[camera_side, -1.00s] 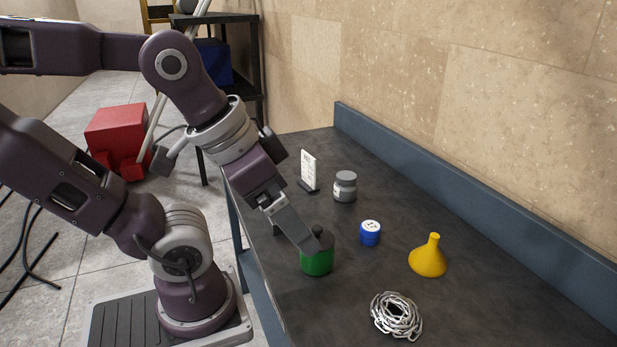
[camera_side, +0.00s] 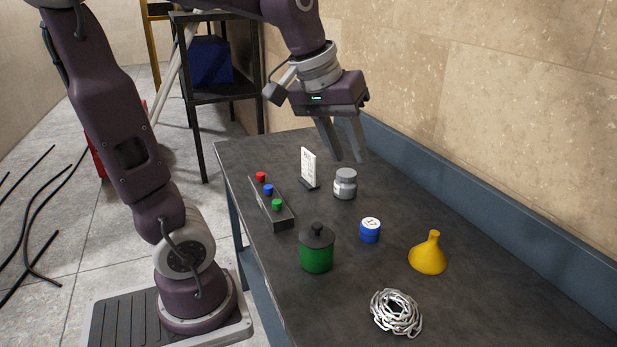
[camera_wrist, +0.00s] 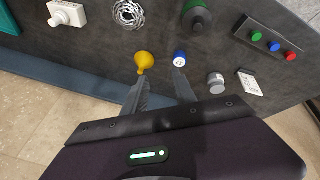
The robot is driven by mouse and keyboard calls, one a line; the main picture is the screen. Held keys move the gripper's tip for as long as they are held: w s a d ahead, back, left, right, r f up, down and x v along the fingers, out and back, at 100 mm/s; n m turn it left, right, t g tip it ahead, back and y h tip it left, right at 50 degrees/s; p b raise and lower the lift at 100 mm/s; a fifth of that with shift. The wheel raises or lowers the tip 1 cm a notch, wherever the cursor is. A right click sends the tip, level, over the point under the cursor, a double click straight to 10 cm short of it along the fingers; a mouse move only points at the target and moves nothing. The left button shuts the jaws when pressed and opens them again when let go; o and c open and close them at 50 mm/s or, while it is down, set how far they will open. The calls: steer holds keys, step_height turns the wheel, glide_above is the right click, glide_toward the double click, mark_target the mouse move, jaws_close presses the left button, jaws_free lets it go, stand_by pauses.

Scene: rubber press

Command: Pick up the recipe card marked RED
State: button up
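A white card (camera_side: 308,165) with small print stands upright in a dark base on the bench, left of the grey jar. It also shows in the wrist view (camera_wrist: 249,82). I cannot read the print, so I cannot tell whether it is marked RED. My gripper (camera_side: 346,160) is above the bench, behind and to the right of the card. Its two fingers are apart with nothing between them, pointing down. In the wrist view my gripper (camera_wrist: 158,82) also shows its fingers spread and empty.
A button box (camera_side: 270,203) with red, blue and green buttons lies left of the card. A grey jar (camera_side: 345,184), a blue container (camera_side: 370,230), a green canister (camera_side: 317,250), a yellow funnel (camera_side: 428,254) and a chain (camera_side: 396,313) stand on the bench (camera_side: 480,300).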

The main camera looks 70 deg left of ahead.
steer(key=w+a+f+n, duration=0.2)
steer(key=w+a+n, duration=0.1)
steer(key=w+a, duration=0.4)
steer(key=n+g+y, duration=0.4)
steer(key=n+g, duration=0.1)
steer(key=n, duration=0.4)
glide_toward(309, 153)
steer(key=x, duration=0.9)
steer(key=shift+w, duration=0.1)
steer(key=x, duration=0.6)
steer(key=shift+f, duration=0.2)
steer(key=shift+w+a+f, duration=0.1)
steer(key=shift+a+f, duration=0.1)
steer(key=shift+f, duration=0.1)
jaws_close()
